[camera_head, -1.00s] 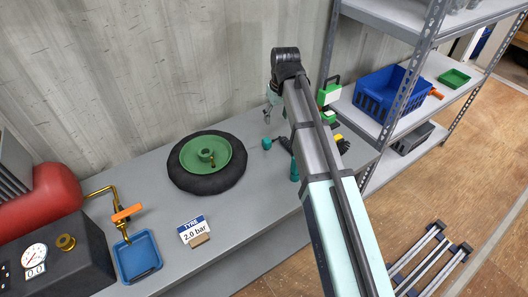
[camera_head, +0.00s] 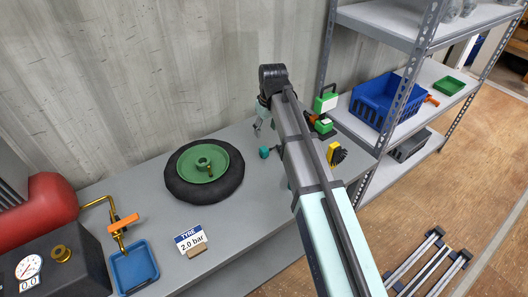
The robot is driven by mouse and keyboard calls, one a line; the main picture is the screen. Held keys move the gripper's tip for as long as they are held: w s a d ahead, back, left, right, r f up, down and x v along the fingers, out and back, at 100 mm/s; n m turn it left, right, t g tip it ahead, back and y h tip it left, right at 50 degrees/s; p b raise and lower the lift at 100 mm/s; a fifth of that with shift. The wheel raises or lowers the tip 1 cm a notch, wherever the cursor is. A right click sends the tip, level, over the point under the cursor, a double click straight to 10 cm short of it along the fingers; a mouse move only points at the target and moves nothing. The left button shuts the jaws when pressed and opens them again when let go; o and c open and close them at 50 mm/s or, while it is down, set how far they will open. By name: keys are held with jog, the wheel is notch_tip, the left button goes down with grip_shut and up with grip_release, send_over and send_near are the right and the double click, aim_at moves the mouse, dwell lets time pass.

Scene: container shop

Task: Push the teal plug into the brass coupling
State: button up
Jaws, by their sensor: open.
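The teal plug (camera_head: 264,152) appears as a small teal piece on the grey bench, just left of my arm; anything attached behind it is hidden by the arm. A round brass fitting, seemingly the brass coupling (camera_head: 61,253), sits on top of the dark compressor box at the far left. My gripper (camera_head: 258,127) hangs under the arm's end, above and behind the plug in the picture. It looks empty and apart from the plug; its fingers are small and partly hidden.
A black tyre on a green rim (camera_head: 205,172) lies between plug and compressor. A "2.0 bar" sign (camera_head: 190,240), a blue tray (camera_head: 134,267) and a brass pipe with an orange handle (camera_head: 122,224) stand left. Shelving with a blue crate (camera_head: 383,97) is at right.

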aim_at(264, 149)
jog(key=f, duration=0.2)
jog(key=f+p, duration=0.1)
jog(key=f, duration=0.2)
jog(key=w+f, duration=0.1)
jog(key=f, duration=0.1)
jog(key=shift+a+f, duration=0.25)
jog(key=shift+a, duration=0.1)
jog(key=shift+w+f+p, duration=0.2)
jog(key=shift+f+p, duration=0.4)
jog(key=shift+f, duration=0.35)
jog(key=shift+w+f+p, duration=0.15)
jog(key=shift+f+p, duration=0.4)
jog(key=shift+f, duration=1.1)
grip_shut()
